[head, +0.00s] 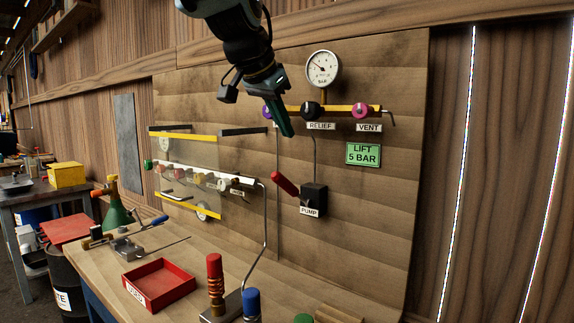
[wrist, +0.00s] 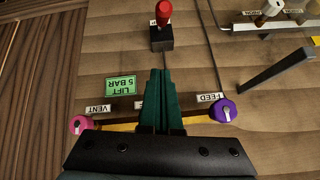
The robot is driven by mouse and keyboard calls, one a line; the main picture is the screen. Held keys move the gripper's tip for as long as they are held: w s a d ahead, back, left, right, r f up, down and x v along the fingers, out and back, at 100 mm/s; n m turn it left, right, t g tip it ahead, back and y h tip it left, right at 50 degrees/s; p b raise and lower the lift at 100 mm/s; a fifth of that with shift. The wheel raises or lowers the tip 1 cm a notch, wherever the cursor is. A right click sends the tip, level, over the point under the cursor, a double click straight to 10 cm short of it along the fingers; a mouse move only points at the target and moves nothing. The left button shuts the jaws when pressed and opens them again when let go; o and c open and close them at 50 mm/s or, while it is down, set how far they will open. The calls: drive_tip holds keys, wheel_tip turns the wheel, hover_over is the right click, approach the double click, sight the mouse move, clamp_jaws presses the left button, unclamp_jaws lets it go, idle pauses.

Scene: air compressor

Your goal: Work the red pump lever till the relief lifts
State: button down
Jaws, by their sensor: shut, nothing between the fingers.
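The red pump lever (head: 285,184) slants up and to the left from a black block (head: 314,197) labelled PUMP on the wooden panel. In the wrist view the red lever (wrist: 163,12) stands on its black block (wrist: 161,38) at the top. My gripper (head: 289,134) is shut and empty, above and apart from the lever, in front of the panel. Its green fingers (wrist: 160,72) point toward the pump block in the wrist view.
A green sign (head: 363,154) reads LIFT 5 BAR. A purple FEED knob (wrist: 223,110) lies beside my fingers in the wrist view. Another pipe rail (head: 200,173) with several knobs is at left. A red tray (head: 159,284) and upright handles (head: 215,279) stand on the bench below.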

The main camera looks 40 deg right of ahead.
drive_tip(key=p, duration=0.2)
hover_over(292, 189)
drive_tip(key=d, duration=0.1)
wheel_tip(292, 189, down, 6)
drive_tip(key=r, duration=0.1)
drive_tip(key=f, duration=0.1)
drive_tip(key=a+f, duration=0.1)
drive_tip(key=f+p, duration=0.1)
drive_tip(key=shift+w+a, duration=0.15)
drive_tip(key=shift+a, duration=0.2)
drive_tip(key=shift+a+f, duration=0.25)
drive_tip(key=shift+f, duration=0.25)
drive_tip(key=shift+f, duration=0.15)
drive_tip(key=shift+f+b, duration=0.1)
drive_tip(key=shift+b, duration=0.4)
drive_tip(key=shift+a+f+b, duration=0.1)
drive_tip(key=shift+f+b, duration=0.05)
drive_tip(key=shift+b, duration=0.25)
drive_tip(key=shift+a+h, duration=0.15)
drive_tip(key=shift+h, duration=0.15)
drive_tip(key=shift+b, duration=0.4)
